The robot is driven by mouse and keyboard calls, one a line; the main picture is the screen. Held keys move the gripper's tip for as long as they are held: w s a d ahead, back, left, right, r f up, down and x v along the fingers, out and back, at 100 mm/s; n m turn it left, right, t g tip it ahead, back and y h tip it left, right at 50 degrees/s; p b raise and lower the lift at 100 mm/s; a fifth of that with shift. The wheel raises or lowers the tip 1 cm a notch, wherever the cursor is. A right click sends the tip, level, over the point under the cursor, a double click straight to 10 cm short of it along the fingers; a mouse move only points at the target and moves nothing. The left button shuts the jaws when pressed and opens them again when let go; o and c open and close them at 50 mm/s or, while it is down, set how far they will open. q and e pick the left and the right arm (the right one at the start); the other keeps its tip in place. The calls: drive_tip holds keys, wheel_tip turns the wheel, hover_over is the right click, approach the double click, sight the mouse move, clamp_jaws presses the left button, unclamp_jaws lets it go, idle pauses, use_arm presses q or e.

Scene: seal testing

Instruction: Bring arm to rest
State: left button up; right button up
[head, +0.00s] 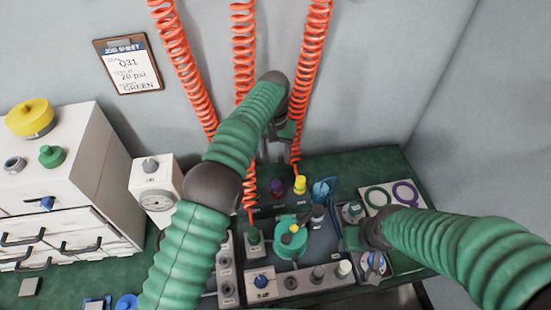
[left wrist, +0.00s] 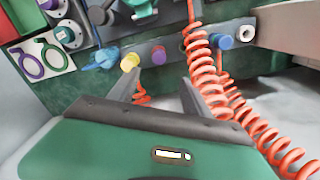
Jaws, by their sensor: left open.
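My left arm (head: 190,255) rises from the bottom of the head view and bends over the bench. Its gripper (head: 283,133) hangs in front of the orange coiled hoses, partly hidden by the wrist. In the left wrist view the two fingers (left wrist: 160,95) stand apart with nothing held between them. An orange hose (left wrist: 205,75) runs just beyond the right finger; I cannot tell if they touch. My right arm (head: 460,245) comes in from the right, its gripper (head: 353,238) low over the test bench beside a grey valve block. Its fingers do not show clearly.
The green bench (head: 378,166) carries a teal round fixture (head: 291,240), a yellow connector (head: 300,184), and a panel with green and purple rings (head: 405,192). A white drawer cabinet (head: 75,170) and gauge box (head: 156,185) stand left. A job sheet (head: 128,66) hangs on the wall.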

idle(0.4)
use_arm(q)
drive_tip(key=s+a+r+n+t+p, duration=0.1)
drive_tip(key=s+a+r+p, duration=0.2)
drive_tip(key=s+a, duration=0.5)
drive_tip(key=s+a+r+n+t+p, duration=0.1)
drive_tip(key=s+a+r+n+p, duration=0.15)
drive_tip(key=s+a, duration=0.5)
drive_tip(key=s+a+f, duration=0.1)
drive_tip(key=s+a, duration=0.2)
drive_tip(key=s, duration=0.9)
drive_tip(key=shift+s+a+t+p, duration=0.15)
drive_tip(key=shift+a+t+p, duration=0.15)
drive_tip(key=shift+p, duration=0.1)
drive_tip(key=shift+f, duration=0.15)
